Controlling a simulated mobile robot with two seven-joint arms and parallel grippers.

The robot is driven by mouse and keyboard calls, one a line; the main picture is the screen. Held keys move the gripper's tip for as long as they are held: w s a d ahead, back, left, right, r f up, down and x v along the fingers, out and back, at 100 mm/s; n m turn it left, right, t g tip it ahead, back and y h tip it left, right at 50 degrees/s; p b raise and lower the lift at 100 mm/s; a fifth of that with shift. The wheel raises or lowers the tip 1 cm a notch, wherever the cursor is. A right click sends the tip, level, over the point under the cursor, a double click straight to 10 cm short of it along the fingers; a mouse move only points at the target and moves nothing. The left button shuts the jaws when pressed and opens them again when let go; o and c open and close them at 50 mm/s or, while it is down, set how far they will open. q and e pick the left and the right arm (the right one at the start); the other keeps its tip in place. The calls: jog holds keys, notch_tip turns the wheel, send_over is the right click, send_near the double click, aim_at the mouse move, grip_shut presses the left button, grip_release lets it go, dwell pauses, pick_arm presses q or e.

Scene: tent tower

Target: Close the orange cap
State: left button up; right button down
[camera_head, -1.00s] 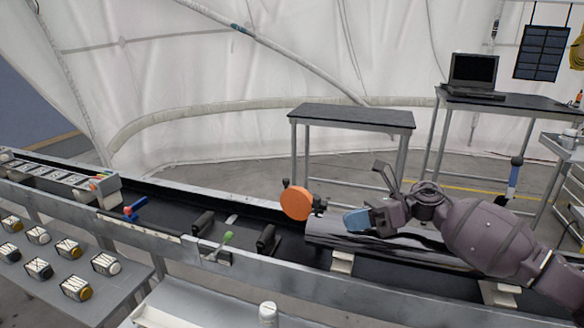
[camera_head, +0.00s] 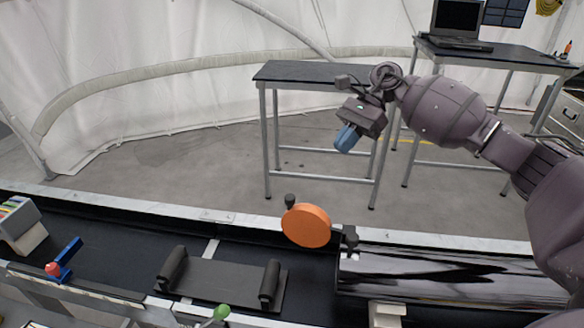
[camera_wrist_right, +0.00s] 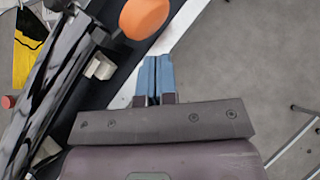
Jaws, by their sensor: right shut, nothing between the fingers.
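The round orange cap (camera_head: 306,226) stands on edge at the left end of a long shiny cylinder (camera_head: 440,276), swung aside on a dark hinge, so it looks open. The cylinder lies on the black bench. My right gripper (camera_head: 345,140) hangs in the air above and beyond the cap, shut and empty, with its blue fingertips pointing down. In the right wrist view, the shut blue fingers (camera_wrist_right: 153,72) sit just below and right of the orange cap (camera_wrist_right: 145,17), apart from it. My left gripper is not in view.
A dark-topped table (camera_head: 305,72) stands behind the bench, and another with a laptop (camera_head: 460,22) stands at the right. A black cradle (camera_head: 222,280) lies left of the cap. A blue clamp-like piece (camera_head: 66,258) is farther left. Bare floor lies behind the bench.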

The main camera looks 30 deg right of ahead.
aim_at(314, 222)
jog(key=a+r+p+x, duration=0.2)
jog(key=x, duration=1)
jog(key=shift+s+a+f, duration=0.15)
jog(key=shift+s+a, duration=0.1)
jog(key=shift+s, duration=0.05)
